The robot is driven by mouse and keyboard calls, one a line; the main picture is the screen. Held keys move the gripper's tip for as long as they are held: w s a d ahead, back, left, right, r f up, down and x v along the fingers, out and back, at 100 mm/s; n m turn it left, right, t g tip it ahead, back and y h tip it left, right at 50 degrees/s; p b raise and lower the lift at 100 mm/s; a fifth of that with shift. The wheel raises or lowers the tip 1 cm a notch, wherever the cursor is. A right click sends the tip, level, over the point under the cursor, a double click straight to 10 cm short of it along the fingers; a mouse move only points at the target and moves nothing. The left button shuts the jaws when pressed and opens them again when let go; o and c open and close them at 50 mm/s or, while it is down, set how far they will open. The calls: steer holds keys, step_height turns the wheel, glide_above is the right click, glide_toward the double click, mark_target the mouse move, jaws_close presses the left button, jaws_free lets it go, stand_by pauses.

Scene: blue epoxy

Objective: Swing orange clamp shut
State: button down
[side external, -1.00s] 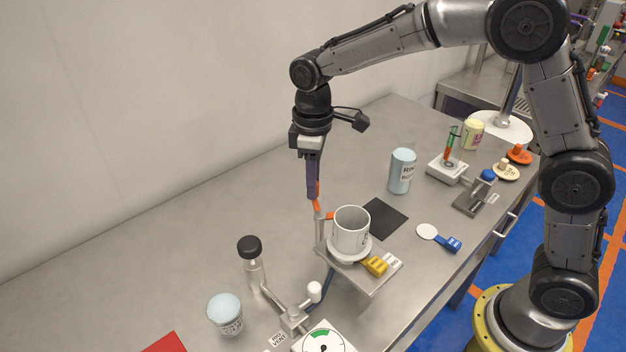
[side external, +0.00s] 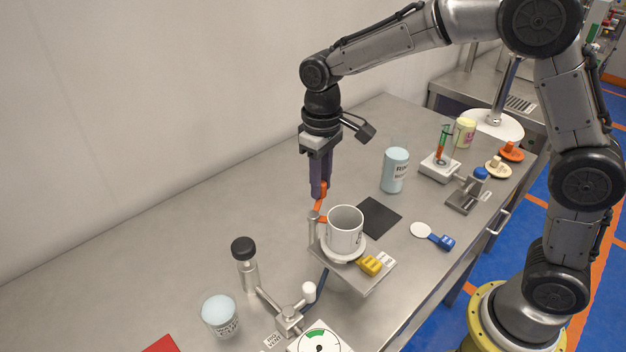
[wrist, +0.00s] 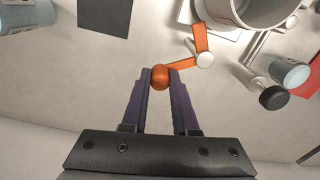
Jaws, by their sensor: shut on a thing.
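The orange clamp (side external: 318,206) is a bent orange arm on a metal post (side external: 312,232) at the left edge of a raised metal plate (side external: 365,274). In the wrist view the clamp (wrist: 201,40) has two limbs joined at a pale pivot, with a round orange knob (wrist: 160,75) at one end. My gripper (side external: 320,193) points down, its purple fingers shut on the knob. The fingers also show in the wrist view (wrist: 160,80), one on each side of the knob. A white mug (side external: 345,232) stands on the plate beside the clamp, its base on a white disc.
A yellow clip (side external: 370,265) sits at the plate's front. A black square (side external: 378,217) and a light-blue canister (side external: 395,170) are behind. The back left table is clear.

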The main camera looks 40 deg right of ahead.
steer(key=shift+s+d+r+m, duration=0.15)
steer(key=shift+s+m, duration=0.35)
steer(key=shift+m, duration=0.6)
steer(key=shift+s+d+f+m, duration=0.15)
steer(key=shift+s+m, duration=0.4)
steer(key=shift+m, duration=0.55)
steer(key=shift+s+d+r+m, duration=0.2)
steer(key=shift+s+m, duration=0.3)
steer(key=shift+m, duration=0.6)
steer(key=c, duration=0.7)
jaws_free()
steer(key=shift+s+f, duration=0.1)
steer(key=shift+f, duration=0.05)
step_height(320, 180, up, 14)
steer(key=shift+f, duration=0.1)
